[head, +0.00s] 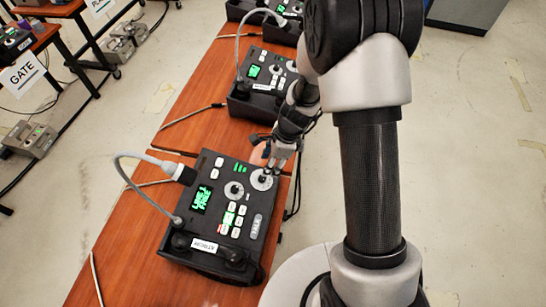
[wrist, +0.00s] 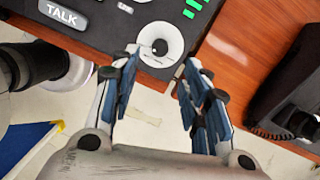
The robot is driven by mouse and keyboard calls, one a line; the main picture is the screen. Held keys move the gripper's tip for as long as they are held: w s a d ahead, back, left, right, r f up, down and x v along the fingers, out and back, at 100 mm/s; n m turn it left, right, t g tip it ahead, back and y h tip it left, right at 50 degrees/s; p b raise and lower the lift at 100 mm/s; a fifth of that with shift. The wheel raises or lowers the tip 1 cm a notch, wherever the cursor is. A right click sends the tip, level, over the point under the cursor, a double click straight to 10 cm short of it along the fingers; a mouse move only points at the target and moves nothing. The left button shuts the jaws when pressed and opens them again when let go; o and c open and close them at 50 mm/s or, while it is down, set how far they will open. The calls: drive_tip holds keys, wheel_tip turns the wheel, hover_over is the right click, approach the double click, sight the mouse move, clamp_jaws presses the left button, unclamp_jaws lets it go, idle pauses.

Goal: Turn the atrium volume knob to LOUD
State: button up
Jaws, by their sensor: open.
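The atrium phone (head: 212,225) is a black panel whose upside-down label (head: 204,245) appears to read ATRIUM. A white round dial with a dark knob (head: 262,179) sits at its upper right corner; it also shows in the wrist view (wrist: 160,46). A second dial (head: 234,189) lies left of it. Which is the volume knob, and the LOUD mark, cannot be read. My gripper (head: 272,165) hangs at the corner dial. In the wrist view my gripper (wrist: 161,60) is open and empty, its fingertips either side of the dial's near edge; contact is not visible.
A green-lit screen (head: 201,198), small buttons and a TALK key (wrist: 62,14) are on the panel. A grey cable (head: 130,156) loops at its left. Another phone (head: 265,80) stands farther along the wooden table (head: 194,95). The floor right of the table is mostly clear.

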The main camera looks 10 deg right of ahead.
drive_tip(key=shift+v, duration=1.3)
drive_tip(key=shift+r, duration=0.1)
drive_tip(key=s+r+n+t+b, duration=0.1)
drive_tip(key=s+r+n, duration=0.25)
drive_tip(key=r, duration=0.45)
drive_tip(key=s+r+n+t, duration=0.1)
drive_tip(key=s+r+n, duration=0.1)
drive_tip(key=r+n, duration=0.45)
drive_tip(key=s+d+r+n+t+h, duration=0.1)
drive_tip(key=s+d+r+n, duration=0.2)
drive_tip(key=s, duration=0.5)
drive_tip(key=s+d+r+n+h+b, duration=0.1)
drive_tip(key=s+d+r+n+h, duration=0.1)
drive_tip(key=s+r+n, duration=0.4)
drive_tip(key=shift+s+d+r+n+t, duration=0.35)
drive_tip(key=shift+s+d+r, duration=0.35)
drive_tip(key=shift+s, duration=0.25)
drive_tip(key=shift+a, duration=0.15)
drive_tip(key=shift+c, duration=1)
drive_tip(key=shift+a, duration=0.1)
